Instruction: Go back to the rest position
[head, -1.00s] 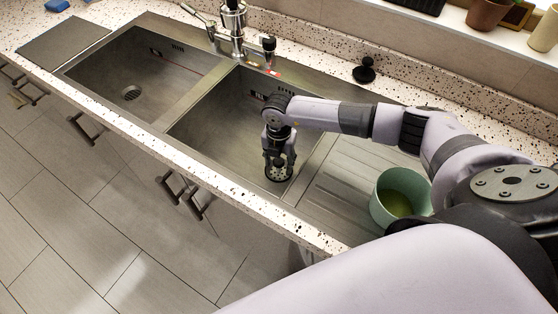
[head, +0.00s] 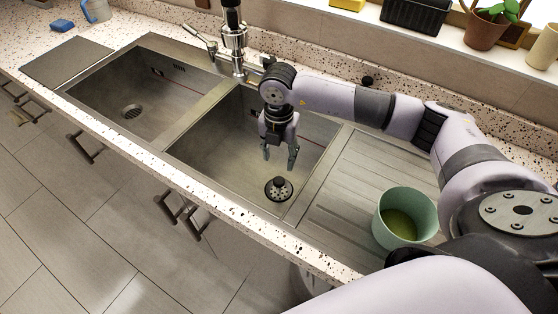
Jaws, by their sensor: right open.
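My right gripper (head: 279,155) is open and empty, pointing down over the right sink basin (head: 215,150). A round black plug or drain cover (head: 278,188) lies on the floor of that basin, below and apart from the fingertips. My right arm reaches in from the right side of the head view, above the ribbed drainboard. My left gripper is not in view.
A green pot (head: 404,218) with greenish contents stands on the drainboard (head: 345,180). The tall faucet (head: 234,40) rises behind the basins. The left basin (head: 140,90) is empty. A potted plant (head: 488,25) and a black crate (head: 417,13) stand on the sill.

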